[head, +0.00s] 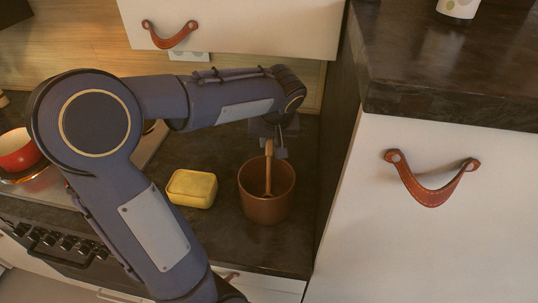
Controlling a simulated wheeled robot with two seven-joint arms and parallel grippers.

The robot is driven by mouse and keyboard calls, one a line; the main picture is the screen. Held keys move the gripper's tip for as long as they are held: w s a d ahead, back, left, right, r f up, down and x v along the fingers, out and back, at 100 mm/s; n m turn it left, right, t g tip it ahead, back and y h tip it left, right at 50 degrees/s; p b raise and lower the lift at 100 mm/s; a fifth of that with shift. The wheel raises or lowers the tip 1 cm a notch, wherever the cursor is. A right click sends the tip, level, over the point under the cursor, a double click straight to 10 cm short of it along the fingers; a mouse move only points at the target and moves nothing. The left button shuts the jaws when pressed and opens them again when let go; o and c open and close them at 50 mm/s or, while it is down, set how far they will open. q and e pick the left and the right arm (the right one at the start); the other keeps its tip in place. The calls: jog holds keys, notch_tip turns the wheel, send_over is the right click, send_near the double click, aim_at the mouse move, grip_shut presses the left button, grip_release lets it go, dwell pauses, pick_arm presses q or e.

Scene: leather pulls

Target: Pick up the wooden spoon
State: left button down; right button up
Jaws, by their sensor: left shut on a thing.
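The wooden spoon (268,165) stands nearly upright, its lower part inside a brown pot (265,208) on the dark counter. Its lower end is hidden in the pot. My left gripper (270,146) reaches in from above and is shut on the top of the spoon's handle. The fingers are small and partly dark in this view. My right gripper is not in view.
A yellow block-like item (192,188) sits left of the pot. A red pot (17,151) is at the far left, by the stove. A white cabinet (430,235) with a leather pull stands close on the right. A drawer front (240,27) hangs above.

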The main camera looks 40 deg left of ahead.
pick_arm(q)
jog(key=shift+r+p, duration=0.35)
jog(key=shift+p, duration=0.1)
notch_tip(320, 180, up, 12)
jog(key=s+d+b, duration=0.2)
jog(key=s+b, duration=0.1)
jog(key=s, duration=1.5)
jog(key=shift+f, duration=0.15)
